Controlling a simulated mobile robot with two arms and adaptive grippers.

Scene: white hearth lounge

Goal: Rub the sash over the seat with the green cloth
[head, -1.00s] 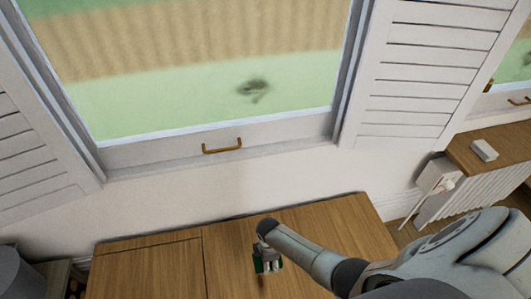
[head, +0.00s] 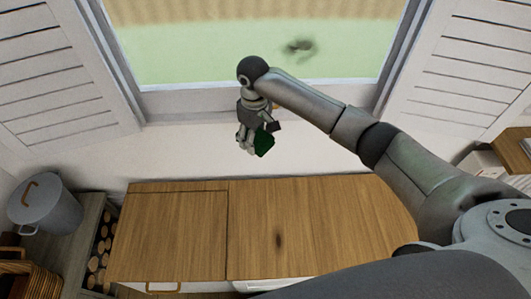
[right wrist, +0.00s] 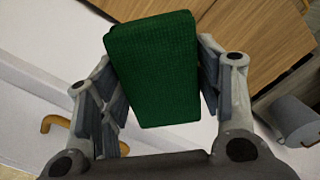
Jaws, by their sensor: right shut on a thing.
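The sash over the seat (head: 205,103) is a white-framed window with a dark smudge (head: 299,46) showing on its glass. The wooden seat (head: 340,215) lies below it. My right gripper (head: 255,144) is in front of the wall just under the sash, shut on the green cloth (head: 264,145). In the right wrist view the cloth (right wrist: 155,70) is a folded block between the fingers. The cloth appears apart from the glass. My left gripper is out of view.
White louvred shutters (head: 55,80) flank the window. A grey lidded pot (head: 45,205) stands at left beside stacked logs (head: 98,262). The seat top is bare except for a small dark mark (head: 278,240).

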